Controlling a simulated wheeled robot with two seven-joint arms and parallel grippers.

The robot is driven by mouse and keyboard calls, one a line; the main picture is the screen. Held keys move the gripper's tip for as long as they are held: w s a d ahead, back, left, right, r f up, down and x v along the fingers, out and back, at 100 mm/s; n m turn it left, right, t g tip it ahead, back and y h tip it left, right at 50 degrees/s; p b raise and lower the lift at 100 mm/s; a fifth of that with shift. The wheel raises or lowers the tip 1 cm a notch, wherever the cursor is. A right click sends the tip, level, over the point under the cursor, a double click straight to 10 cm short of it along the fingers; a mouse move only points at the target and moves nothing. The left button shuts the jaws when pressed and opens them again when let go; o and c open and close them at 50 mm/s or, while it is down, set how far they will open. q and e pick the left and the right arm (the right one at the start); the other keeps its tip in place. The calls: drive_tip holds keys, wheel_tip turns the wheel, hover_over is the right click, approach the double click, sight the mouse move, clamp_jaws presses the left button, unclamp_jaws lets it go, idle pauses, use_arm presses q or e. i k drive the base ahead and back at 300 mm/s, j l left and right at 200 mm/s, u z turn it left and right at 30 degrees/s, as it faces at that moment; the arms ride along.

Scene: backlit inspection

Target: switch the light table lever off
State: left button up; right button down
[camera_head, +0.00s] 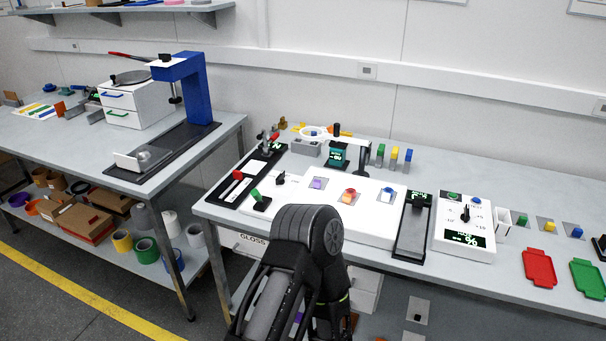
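A white light table (330,205) lies on the workbench, with coloured pieces on its top. A lever with a red knob (238,174) stands on a black strip left of it. A lever with a green knob (256,195) stands at its left front, and a small black lever or knob (281,178) sits near its back left corner. I cannot tell which one switches the table. A black link of my own arm rises at the bottom centre, in front of the light table's front edge. No gripper fingers show.
Right of the light table stand a black scale-like device (413,228) and a white panel with a dial (465,220). Red (540,266) and green (587,278) trays lie further right. A magnifier on a stand (336,133) is behind. A second bench (60,140) stands left.

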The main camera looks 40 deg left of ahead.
sight(256, 195)
drive_tip(key=i, duration=0.8)
drive_tip(key=u, duration=2.1)
drive_tip(key=k, duration=0.05)
